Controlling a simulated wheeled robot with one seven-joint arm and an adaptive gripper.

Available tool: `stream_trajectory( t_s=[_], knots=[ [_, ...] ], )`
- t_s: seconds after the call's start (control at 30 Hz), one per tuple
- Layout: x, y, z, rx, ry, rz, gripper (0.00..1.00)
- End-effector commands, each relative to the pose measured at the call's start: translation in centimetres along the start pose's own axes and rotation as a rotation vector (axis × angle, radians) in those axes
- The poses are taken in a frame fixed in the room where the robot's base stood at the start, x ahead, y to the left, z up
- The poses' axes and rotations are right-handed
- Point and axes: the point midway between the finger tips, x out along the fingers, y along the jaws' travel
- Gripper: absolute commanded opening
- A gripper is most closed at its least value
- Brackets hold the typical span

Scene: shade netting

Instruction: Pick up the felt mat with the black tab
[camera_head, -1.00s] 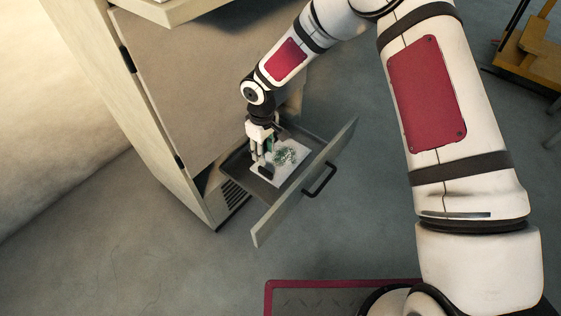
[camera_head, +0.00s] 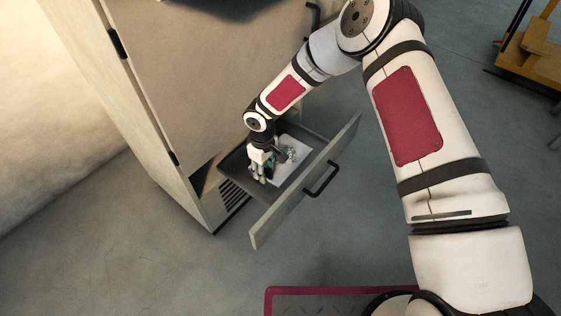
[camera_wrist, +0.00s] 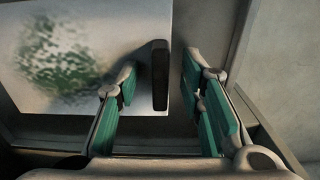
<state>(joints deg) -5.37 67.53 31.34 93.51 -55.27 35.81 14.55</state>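The felt mat (camera_head: 293,168) is pale with a green speckled patch and lies in the open drawer. In the wrist view the mat (camera_wrist: 120,30) fills the upper left. Its upright black tab (camera_wrist: 160,75) stands along the mat's right edge. My gripper (camera_wrist: 158,85) is open, one finger left of the tab and the other right of it, with gaps on both sides. In the head view my gripper (camera_head: 262,174) reaches down into the drawer at the mat's left end and hides the tab there. Whether the fingertips are level with the tab is hard to tell.
The drawer front (camera_head: 300,190) with its black handle (camera_head: 321,180) closes the near side. The cabinet (camera_head: 200,90) rises behind the drawer. In the wrist view a drawer wall (camera_wrist: 233,50) is close to the right finger. Open floor lies around the drawer.

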Motion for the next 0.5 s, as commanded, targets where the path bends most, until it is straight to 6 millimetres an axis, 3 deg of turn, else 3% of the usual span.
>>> stream_trajectory(
  t_s=[0.13, 0.3, 0.5],
  knots=[
    [-0.09, 0.00, -0.03, 0.000, 0.001, 0.000, 0.35],
    [-0.10, -0.01, -0.03, -0.001, 0.001, 0.000, 0.00],
    [-0.11, -0.01, -0.03, -0.001, 0.001, 0.000, 0.00]
  ],
)
